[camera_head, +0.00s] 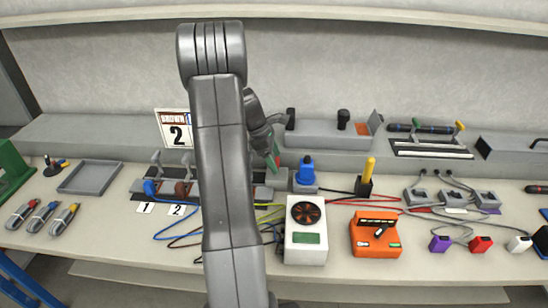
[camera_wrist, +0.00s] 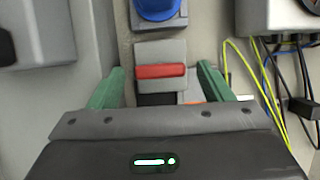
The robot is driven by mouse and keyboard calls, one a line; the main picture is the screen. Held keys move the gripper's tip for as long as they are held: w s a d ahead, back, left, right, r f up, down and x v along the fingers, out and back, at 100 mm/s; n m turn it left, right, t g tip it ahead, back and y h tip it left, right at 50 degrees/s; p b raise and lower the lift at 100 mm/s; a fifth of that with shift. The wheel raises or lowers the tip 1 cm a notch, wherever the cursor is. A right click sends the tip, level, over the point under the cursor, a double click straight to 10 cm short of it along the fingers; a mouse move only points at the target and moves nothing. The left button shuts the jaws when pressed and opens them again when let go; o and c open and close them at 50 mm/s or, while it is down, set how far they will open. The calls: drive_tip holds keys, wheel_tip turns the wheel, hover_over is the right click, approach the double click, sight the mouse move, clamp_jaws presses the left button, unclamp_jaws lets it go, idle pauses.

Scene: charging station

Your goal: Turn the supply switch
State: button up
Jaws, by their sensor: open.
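A red bar-shaped handle (camera_wrist: 160,71) lies across a grey block in the wrist view and looks like the supply switch. The handle sits roughly level in the picture, between and ahead of the two green fingers of my gripper (camera_wrist: 158,84). The fingers are apart, one on each side of the handle, with nothing held between them. I cannot tell how far their tips are from the block. In the head view my gripper (camera_head: 273,156) shows edge-on beside my arm, near the back ledge. My arm hides much of the area behind it there.
A blue knob (camera_head: 306,170) on a grey base stands close by; it also shows in the wrist view (camera_wrist: 158,8). A white fan box (camera_head: 306,232) and loose coloured cables lie nearer. An orange device (camera_head: 375,234) is to the right. A grey tray (camera_head: 89,178) is left.

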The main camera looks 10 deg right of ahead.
drive_tip(key=shift+c, duration=0.4)
drive_tip(key=c, duration=0.9)
drive_tip(key=shift+m, duration=0.3)
drive_tip(key=m+p, duration=0.1)
drive_tip(key=m, duration=0.1)
drive_tip(key=m+g+p, duration=0.1)
drive_tip(key=shift+w+d+r+m+g+y, duration=0.1)
drive_tip(key=shift+w+d+m+g+y, duration=0.1)
drive_tip(key=shift+m+g+y, duration=0.15)
drive_tip(key=m+g+y+p, duration=0.1)
drive_tip(key=m, duration=0.3)
drive_tip(key=shift+w+d+m+p, duration=0.1)
drive_tip(key=shift+m+p, duration=0.15)
drive_tip(key=shift+p, duration=0.05)
drive_tip(key=m+y, duration=0.1)
drive_tip(key=m, duration=0.1)
drive_tip(key=m+y, duration=0.1)
drive_tip(key=m, duration=0.1)
drive_tip(key=shift+d+m+g+p, duration=0.15)
drive_tip(key=shift+m+g+p, duration=0.1)
drive_tip(key=shift+m+p, duration=0.1)
drive_tip(key=shift+d+m+y, duration=0.15)
drive_tip(key=shift+m+y, duration=0.7)
drive_tip(key=shift+m, duration=1.3)
